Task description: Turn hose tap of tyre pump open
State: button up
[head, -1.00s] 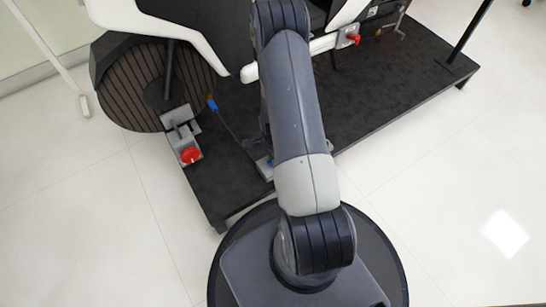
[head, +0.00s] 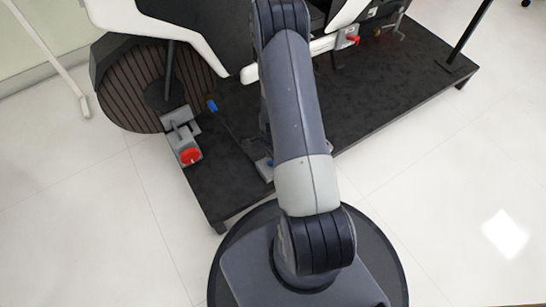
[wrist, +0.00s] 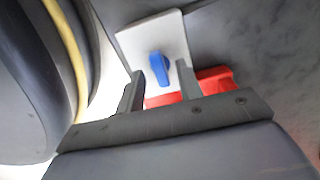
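The hose tap shows in the wrist view as a blue handle (wrist: 160,66) on a pale plate (wrist: 134,42). A red body (wrist: 213,77) lies behind my fingers, partly hidden by them; I cannot tell whether it is the pump. My gripper (wrist: 161,76) is open, with one finger on each side of the blue handle in the picture. Gaps show between the handle and both fingers, and nothing is held. In the head view my own arm hides the gripper and the tap.
A large dark round part with a yellow stripe (wrist: 66,45) fills the left of the wrist view, close to my gripper. In the head view, a grey block with a red knob (head: 190,156) sits on the dark platform (head: 400,85). A red fitting (head: 352,39) is farther back.

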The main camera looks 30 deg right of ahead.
notch_tip(320, 180, up, 10)
jog(key=p, duration=0.3)
jog(key=shift+r+p, duration=0.2)
jog(key=shift+p, duration=0.15)
notch_tip(320, 180, down, 11)
jog(key=b, duration=0.4)
jog(key=shift+r, duration=0.1)
dwell(0.3)
